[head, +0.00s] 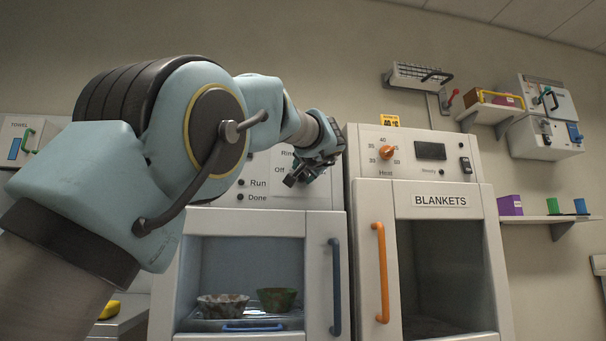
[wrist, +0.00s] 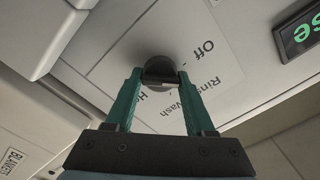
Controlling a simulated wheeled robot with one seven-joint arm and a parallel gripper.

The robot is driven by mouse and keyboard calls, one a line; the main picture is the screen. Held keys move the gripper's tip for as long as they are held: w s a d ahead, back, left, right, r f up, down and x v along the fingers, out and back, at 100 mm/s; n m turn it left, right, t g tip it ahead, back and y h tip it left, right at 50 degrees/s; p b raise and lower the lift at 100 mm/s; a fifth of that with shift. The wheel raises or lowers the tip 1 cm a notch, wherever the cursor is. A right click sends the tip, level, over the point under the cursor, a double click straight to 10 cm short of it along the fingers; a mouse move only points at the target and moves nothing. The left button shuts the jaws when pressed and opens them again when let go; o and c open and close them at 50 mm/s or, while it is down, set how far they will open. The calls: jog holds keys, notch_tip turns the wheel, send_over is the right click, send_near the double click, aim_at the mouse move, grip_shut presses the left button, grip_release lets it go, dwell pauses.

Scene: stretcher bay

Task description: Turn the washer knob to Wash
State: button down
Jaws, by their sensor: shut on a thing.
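The washer (head: 196,226) is the left cabinet in the head view, with a blue door handle (head: 336,287). Its knob is hidden there behind my gripper (head: 303,178), which is at the right of the control panel. In the wrist view the dark round knob (wrist: 159,66) sits between the teal fingers of my gripper (wrist: 160,77). The fingers are shut on it from both sides. The panel around the knob (wrist: 112,62) carries the words Off, Wash and partly covered Rinse, plus another label mostly hidden by a finger. I cannot tell which word the knob points to.
The blanket cabinet (head: 365,210) with an orange handle (head: 380,272) and Heat knob (head: 387,152) stands close on the right. Two bowls (head: 222,306) show inside the washer. A lit green display (wrist: 299,34) is near the knob in the wrist view.

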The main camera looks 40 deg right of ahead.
jog(key=m, duration=0.3)
jog(key=shift+m, duration=0.4)
jog(key=m+p, duration=0.1)
jog(key=m, duration=0.2)
jog(key=shift+d+f+m, duration=0.1)
jog(key=shift+m, duration=0.2)
jog(key=m, duration=0.3)
jog(key=shift+m+p, duration=0.3)
jog(key=shift+p, duration=0.1)
jog(key=shift+f+m+p, duration=0.2)
jog(key=shift+m+p, duration=0.35)
jog(key=shift+m, duration=1.15)
jog(key=shift+c, duration=1.4)
grip_release()
jog(key=shift+s, duration=0.1)
